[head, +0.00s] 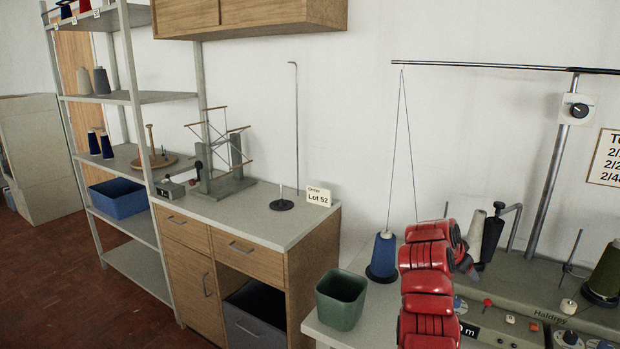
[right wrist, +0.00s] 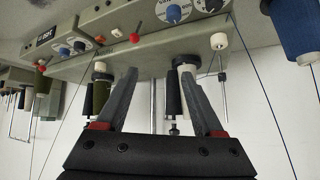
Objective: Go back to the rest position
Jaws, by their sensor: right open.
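My right gripper (right wrist: 160,73) shows in the right wrist view with its two grey fingers spread apart and nothing between them. The view is upside down. Beyond the fingers are a white and a black cone (right wrist: 189,95) and the front of the winding machine (right wrist: 130,48); I cannot tell how far off they are. My left gripper is in neither view.
A blue thread cone (head: 383,257) stands left of the red arm, its thread running up to an overhead bar (head: 480,65). A green bin (head: 341,298) is at the table's left edge. A cabinet (head: 215,207) with a yarn swift (head: 222,150) and a shelf rack (head: 130,97) stand left.

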